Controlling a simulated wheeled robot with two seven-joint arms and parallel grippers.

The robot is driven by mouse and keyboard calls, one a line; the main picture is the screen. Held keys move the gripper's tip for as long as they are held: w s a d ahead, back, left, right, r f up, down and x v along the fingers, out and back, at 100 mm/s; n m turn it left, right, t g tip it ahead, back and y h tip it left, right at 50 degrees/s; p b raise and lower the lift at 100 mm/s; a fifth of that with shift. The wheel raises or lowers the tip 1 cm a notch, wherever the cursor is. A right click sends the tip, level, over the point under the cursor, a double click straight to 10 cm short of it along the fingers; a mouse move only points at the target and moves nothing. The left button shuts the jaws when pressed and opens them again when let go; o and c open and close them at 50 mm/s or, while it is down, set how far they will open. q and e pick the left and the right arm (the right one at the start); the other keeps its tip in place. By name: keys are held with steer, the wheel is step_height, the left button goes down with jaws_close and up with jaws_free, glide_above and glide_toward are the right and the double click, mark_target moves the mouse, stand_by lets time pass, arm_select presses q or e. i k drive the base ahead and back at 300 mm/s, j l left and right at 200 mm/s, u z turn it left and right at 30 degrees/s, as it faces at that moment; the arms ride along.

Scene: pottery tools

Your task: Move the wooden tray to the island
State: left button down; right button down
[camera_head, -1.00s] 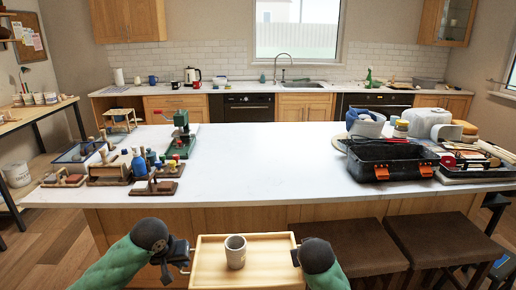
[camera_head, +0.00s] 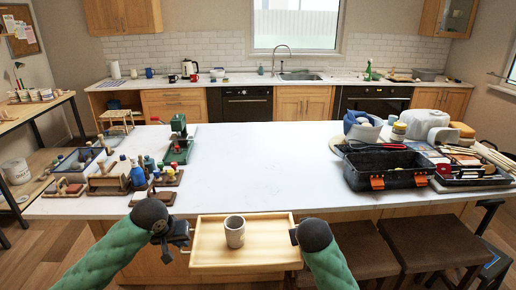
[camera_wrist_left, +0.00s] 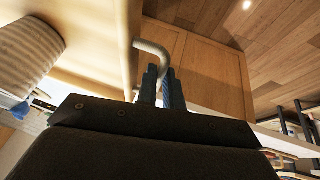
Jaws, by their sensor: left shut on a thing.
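The wooden tray (camera_head: 246,258) is level in the air at the near edge of the white-topped island (camera_head: 300,170), its far rim overlapping that edge in the head view. A grey cup (camera_head: 235,231) stands upright in the tray; it also shows in the left wrist view (camera_wrist_left: 28,58). My left gripper (camera_head: 184,240) is at the tray's left end; in the left wrist view its fingers (camera_wrist_left: 161,88) are shut on the tray's curved metal handle (camera_wrist_left: 152,48). My right gripper (camera_head: 293,237) is at the right end, its fingertips largely hidden.
Pottery tools and bottles crowd the island's left part. A black toolbox (camera_head: 388,169), a white bucket (camera_head: 364,130) and a tool tray (camera_head: 470,172) fill its right part. The middle of the top is clear. Brown stools (camera_head: 430,240) stand below the front right.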

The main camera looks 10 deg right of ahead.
mark_target(260, 183)
steer(key=i+l, duration=0.15)
steer(key=i, duration=0.3)
steer(key=i+l, duration=0.15)
steer(key=i, duration=0.25)
steer(key=i+l, duration=0.2)
steer(key=i, duration=0.25)
